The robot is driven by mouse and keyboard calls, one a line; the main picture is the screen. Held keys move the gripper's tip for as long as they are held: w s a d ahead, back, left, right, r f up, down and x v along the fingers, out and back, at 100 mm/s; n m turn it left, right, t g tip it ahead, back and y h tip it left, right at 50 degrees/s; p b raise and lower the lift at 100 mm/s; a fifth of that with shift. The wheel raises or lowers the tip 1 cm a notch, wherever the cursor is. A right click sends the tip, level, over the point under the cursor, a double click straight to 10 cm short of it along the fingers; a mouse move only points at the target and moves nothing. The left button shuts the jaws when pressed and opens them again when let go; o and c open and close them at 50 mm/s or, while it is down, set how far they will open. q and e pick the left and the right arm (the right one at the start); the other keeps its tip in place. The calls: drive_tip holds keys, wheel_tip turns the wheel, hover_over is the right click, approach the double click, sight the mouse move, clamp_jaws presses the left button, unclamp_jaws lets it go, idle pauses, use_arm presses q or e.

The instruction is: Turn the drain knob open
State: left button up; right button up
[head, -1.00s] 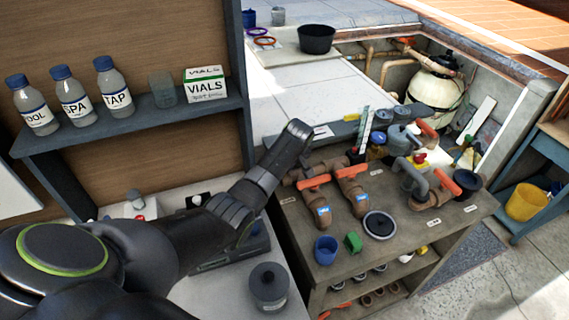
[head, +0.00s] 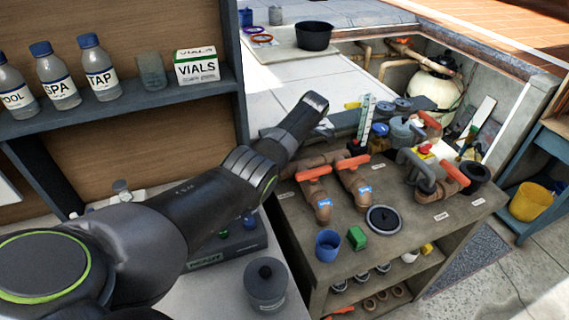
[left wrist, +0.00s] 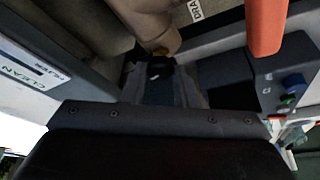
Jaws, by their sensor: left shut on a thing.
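In the left wrist view my left gripper (left wrist: 160,78) is shut on a small dark piece with a yellow end, which appears to be the drain knob (left wrist: 161,51). It sits at the end of a brown pipe (left wrist: 145,18), beside a partly cut-off label starting "DRA" (left wrist: 196,10). Most of the knob is hidden by the fingers, so its turn angle cannot be told. In the head view my left arm reaches over the left end of the pipe bench, and its gripper and the knob are hidden behind the arm. My right gripper is not in view.
Orange valve handles (head: 313,172) stand close by on the bench (head: 400,232). A shelf with bottles (head: 55,80) is at left.

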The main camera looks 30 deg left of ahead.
use_arm(q)
drive_tip(key=shift+w+n+g+b, duration=0.1)
drive_tip(key=shift+n+g+b, duration=0.2)
drive_tip(key=shift+n+b, duration=0.8)
drive_tip(key=o, duration=1)
drive_tip(key=shift+c, duration=0.2)
drive_tip(key=shift+a+r, duration=0.1)
